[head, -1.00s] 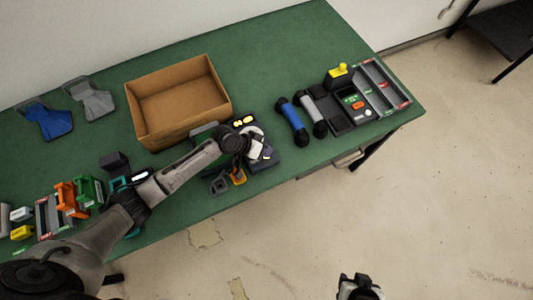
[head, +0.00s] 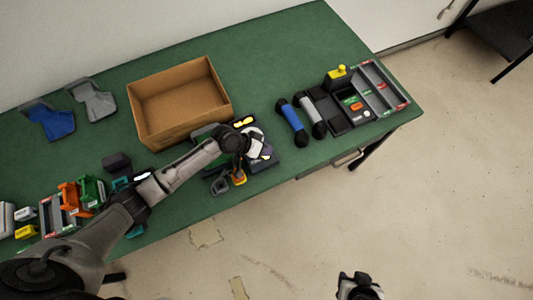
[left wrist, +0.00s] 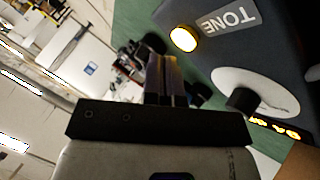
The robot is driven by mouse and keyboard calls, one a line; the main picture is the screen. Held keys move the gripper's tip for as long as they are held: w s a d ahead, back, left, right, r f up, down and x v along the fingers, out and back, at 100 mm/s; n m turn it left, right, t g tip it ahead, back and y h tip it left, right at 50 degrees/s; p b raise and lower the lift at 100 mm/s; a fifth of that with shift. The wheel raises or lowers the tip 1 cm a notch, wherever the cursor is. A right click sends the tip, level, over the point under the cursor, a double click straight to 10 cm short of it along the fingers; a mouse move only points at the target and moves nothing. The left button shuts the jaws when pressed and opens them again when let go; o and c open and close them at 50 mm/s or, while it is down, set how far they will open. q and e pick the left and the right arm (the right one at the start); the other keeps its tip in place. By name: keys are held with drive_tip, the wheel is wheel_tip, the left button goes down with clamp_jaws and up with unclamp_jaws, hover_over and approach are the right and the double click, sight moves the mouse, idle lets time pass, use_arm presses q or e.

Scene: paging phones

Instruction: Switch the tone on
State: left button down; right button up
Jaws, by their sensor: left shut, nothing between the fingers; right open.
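The tone unit is a dark box (head: 268,163) on the green table, partly hidden by my left arm in the head view. In the left wrist view its face (left wrist: 268,50) carries a grey "TONE" label (left wrist: 230,17), a lit yellow-white lamp (left wrist: 184,39), and a white disc (left wrist: 270,92) with a black knob (left wrist: 242,100). Yellow lit marks show along its edge. My left gripper (head: 256,148) is shut and empty at the unit; its fingertips (left wrist: 162,62) appear beside the face, contact unclear. My right gripper (head: 359,284) is open over the floor, away from the table.
An open cardboard box (head: 180,101) stands behind the unit. Blue (head: 292,121) and grey (head: 311,115) handsets and a tray station (head: 382,90) lie to the right. Small coloured holders (head: 70,197) crowd the left; blue and grey stands (head: 92,99) lie at the back.

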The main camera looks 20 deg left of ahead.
use_arm(q)
drive_tip(key=shift+r+p, duration=2.35)
drive_tip(key=shift+r, duration=0.4)
use_arm(e)
wheel_tip(320, 180, up, 5)
drive_tip(key=shift+d+r, duration=0.1)
drive_tip(key=shift+d, duration=0.05)
